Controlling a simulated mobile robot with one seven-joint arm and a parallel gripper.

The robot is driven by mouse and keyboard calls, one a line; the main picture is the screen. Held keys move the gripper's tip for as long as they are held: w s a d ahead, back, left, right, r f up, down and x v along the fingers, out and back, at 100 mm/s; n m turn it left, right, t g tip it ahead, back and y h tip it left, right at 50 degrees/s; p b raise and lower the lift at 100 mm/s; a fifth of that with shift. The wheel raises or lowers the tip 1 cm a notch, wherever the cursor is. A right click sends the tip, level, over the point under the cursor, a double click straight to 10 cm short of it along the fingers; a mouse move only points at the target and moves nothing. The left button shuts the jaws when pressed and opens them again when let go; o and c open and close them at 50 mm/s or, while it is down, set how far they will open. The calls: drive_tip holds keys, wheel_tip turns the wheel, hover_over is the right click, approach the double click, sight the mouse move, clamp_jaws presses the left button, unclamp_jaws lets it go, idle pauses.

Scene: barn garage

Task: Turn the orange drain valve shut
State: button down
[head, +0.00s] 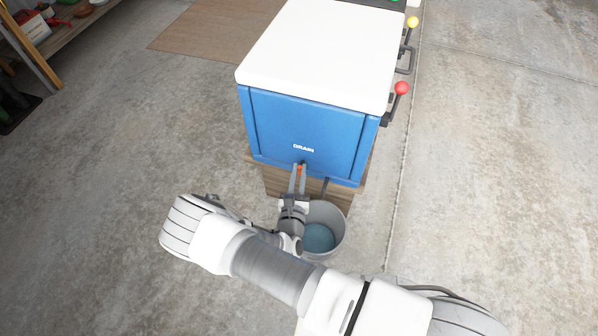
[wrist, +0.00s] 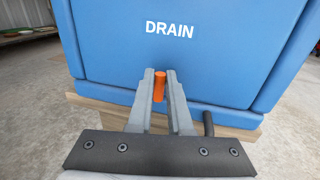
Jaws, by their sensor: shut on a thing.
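The orange drain valve (wrist: 160,86) is a short upright orange handle on the front of the blue cabinet (wrist: 190,60), below the white word DRAIN. In the head view a small orange part of the valve (head: 300,168) shows low on the cabinet front. My gripper (wrist: 160,80) reaches it from the front, with one finger on each side, and is shut on the orange handle. The lower part of the valve is hidden between the fingers. A dark spout (wrist: 208,124) sticks out to the right of the valve, apart from my gripper.
A grey bucket (head: 342,222) with bluish contents stands below the spout, close to my wrist. The cabinet has a white top (head: 320,50) and rests on a wooden base (head: 280,182). Levers with red (head: 402,88) and yellow (head: 412,22) knobs are on its right side.

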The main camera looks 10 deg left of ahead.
drive_tip(key=shift+m, duration=0.3)
drive_tip(key=m, duration=0.3)
drive_tip(key=m+t+p, duration=0.1)
drive_tip(key=m, duration=0.2)
drive_tip(key=m+p, duration=0.1)
drive_tip(key=m, duration=0.1)
drive_tip(key=shift+d+f+m+t+h, duration=0.35)
drive_tip(key=shift+d+m+t+h, duration=0.05)
drive_tip(key=m, duration=0.2)
drive_tip(key=m+h, duration=0.1)
drive_tip(key=m, duration=0.3)
drive_tip(key=shift+s+f+h, duration=0.1)
drive_tip(key=shift+f+h, duration=0.2)
drive_tip(key=shift+h, duration=0.1)
drive_tip(key=shift+f+m+t+h+p, duration=0.15)
drive_tip(key=shift+m+h+p, duration=0.1)
drive_tip(key=shift+m, duration=0.9)
drive_tip(key=shift+f+m+t+h+p, duration=0.15)
drive_tip(key=shift+m+h, duration=0.1)
drive_tip(key=shift+m, duration=0.9)
drive_tip(key=shift+r+m, duration=0.1)
drive_tip(key=shift+m, duration=0.2)
drive_tip(key=c, duration=0.8)
unclamp_jaws()
drive_tip(key=shift+c, duration=0.2)
